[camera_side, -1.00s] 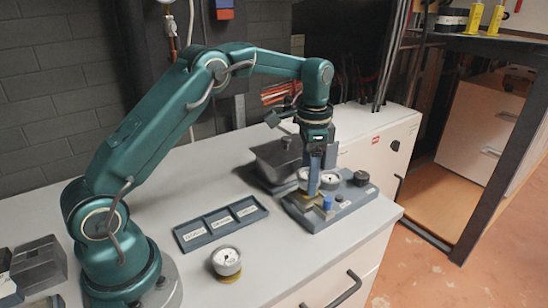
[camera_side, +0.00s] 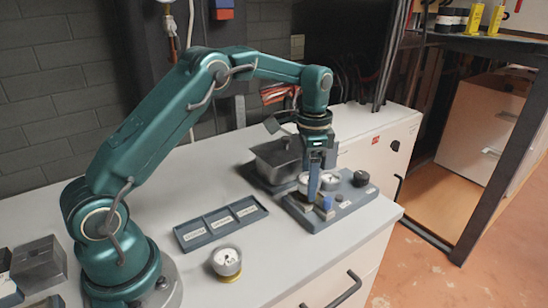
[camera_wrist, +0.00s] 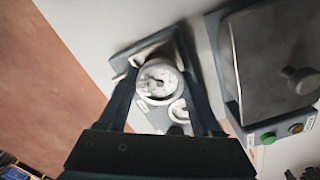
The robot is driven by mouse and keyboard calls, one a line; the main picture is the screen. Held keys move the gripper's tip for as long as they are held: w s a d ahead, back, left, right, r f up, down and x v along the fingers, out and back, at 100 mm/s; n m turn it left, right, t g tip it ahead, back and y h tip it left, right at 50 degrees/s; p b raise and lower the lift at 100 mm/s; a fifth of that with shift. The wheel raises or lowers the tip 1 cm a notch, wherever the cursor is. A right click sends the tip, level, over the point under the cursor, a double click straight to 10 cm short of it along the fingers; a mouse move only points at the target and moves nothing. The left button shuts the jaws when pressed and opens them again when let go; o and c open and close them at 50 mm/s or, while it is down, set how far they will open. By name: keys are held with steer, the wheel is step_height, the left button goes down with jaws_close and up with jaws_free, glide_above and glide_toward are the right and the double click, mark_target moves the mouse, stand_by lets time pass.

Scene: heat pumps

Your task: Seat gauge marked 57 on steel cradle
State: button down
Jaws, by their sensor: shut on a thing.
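My gripper (camera_side: 315,186) points down over a dark blue-grey fixture plate (camera_side: 345,208) at the bench's right end. In the wrist view my gripper (camera_wrist: 160,90) is shut on a round white-faced gauge (camera_wrist: 157,79), which sits between the fingers. Its number is not readable. A second white dial (camera_wrist: 179,111) shows just beside it, partly hidden. In the side view two white gauges (camera_side: 331,180) show around the fingers, low at the plate; I cannot tell whether the held one touches it. Another gauge (camera_side: 227,260) stands alone on the bench front. I cannot identify the steel cradle for certain.
A tray with three labelled compartments (camera_side: 190,241) lies mid-bench. A grey lidded box (camera_side: 278,158) stands close behind my gripper; its lid knob (camera_wrist: 304,81) shows in the wrist view. A black knob (camera_side: 361,178) is on the plate's right. Metal blocks (camera_side: 40,262) stand at far left.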

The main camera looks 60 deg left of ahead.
steer(key=shift+f, duration=0.15)
jaws_free()
steer(key=shift+r, duration=2.55)
